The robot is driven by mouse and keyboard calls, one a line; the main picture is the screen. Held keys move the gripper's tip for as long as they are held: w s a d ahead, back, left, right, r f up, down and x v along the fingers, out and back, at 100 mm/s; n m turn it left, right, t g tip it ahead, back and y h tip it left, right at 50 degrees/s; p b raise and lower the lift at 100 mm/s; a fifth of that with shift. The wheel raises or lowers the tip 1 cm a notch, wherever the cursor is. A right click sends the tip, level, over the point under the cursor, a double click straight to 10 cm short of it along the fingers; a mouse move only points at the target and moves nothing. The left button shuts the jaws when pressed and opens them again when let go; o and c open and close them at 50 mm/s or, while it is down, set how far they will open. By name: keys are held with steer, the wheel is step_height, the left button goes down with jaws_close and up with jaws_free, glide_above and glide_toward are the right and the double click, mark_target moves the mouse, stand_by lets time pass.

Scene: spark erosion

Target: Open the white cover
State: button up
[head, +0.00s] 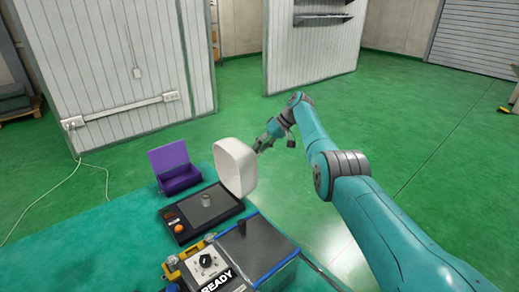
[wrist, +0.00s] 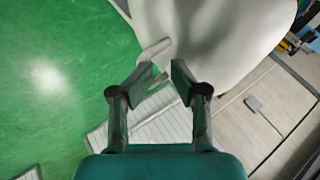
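The white cover (head: 236,166) stands tilted up on edge at the right rear of a dark flat device (head: 176,220), whose top is uncovered. A small grey cylinder (head: 206,200) sits on the device's plate. My gripper (head: 259,146) is just right of the cover's upper part in the head view. In the wrist view my gripper (wrist: 163,72) has its fingertips apart with nothing seen between them. The cover (wrist: 235,35) fills the upper right there. A pale bar-like tab (wrist: 154,49) at the cover's edge lies just beyond the fingertips; contact cannot be told.
A grey-topped box (head: 258,249) and a control box with a dial and a READY label (head: 216,281) stand in front. Green floor is clear behind my arm.

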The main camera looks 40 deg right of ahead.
steer(key=v, duration=1.1)
steer(key=shift+s, duration=0.1)
